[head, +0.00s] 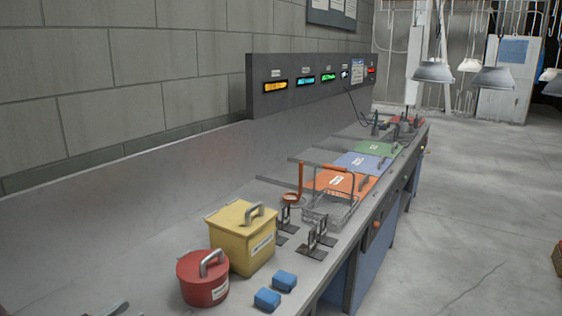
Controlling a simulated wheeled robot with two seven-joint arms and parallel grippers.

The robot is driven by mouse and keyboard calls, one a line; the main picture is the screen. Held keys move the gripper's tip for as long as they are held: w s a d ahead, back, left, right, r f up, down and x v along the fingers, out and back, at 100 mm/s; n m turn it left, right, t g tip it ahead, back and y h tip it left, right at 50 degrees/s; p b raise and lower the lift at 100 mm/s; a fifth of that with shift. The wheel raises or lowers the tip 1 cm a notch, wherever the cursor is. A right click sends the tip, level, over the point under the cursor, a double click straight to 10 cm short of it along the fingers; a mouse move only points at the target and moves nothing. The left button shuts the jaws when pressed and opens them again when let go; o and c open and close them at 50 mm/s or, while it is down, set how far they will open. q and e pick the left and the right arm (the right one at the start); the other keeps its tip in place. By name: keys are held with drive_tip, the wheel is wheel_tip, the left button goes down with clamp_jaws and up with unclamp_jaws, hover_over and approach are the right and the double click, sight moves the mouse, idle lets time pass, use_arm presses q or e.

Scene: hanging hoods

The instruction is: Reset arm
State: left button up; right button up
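Neither of my grippers can be made out in the head view. A small dark grey piece (120,309) shows at the bottom edge on the left, cut off by the frame; I cannot tell what it is. On the long grey counter (165,225), a red round pot with a grey handle (203,280) stands in front of a yellow box with a grey handle (242,237). Two blue blocks (267,299) lie to the right of the pot.
Small black stands (318,236) and a wire basket (330,209) sit farther along the counter. Hanging hoods (434,73) are at the back right. The floor (470,215) at the right is mostly clear.

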use_arm(q)
drive_tip(key=w+d+n+g+y+p, duration=0.3)
drive_tip(key=w+d+g+y, duration=0.15)
drive_tip(key=y, duration=0.25)
drive_tip(key=s+d+n+g+p, duration=0.1)
drive_tip(key=s+d+g, duration=0.4)
drive_tip(key=s+d, duration=0.2)
drive_tip(key=s+d+n+g+p, duration=0.1)
drive_tip(key=s+d+g+p, duration=0.1)
drive_tip(key=s+d+g, duration=0.3)
drive_tip(key=s+d, duration=0.3)
drive_tip(key=s, duration=0.4)
drive_tip(key=shift+s+d+f+n, duration=0.15)
drive_tip(key=shift+s+f+n, duration=0.15)
drive_tip(key=shift+f, duration=0.1)
use_arm(e)
wheel_tip(320, 180, up, 6)
drive_tip(key=w, duration=0.1)
drive_tip(key=shift+d, duration=0.2)
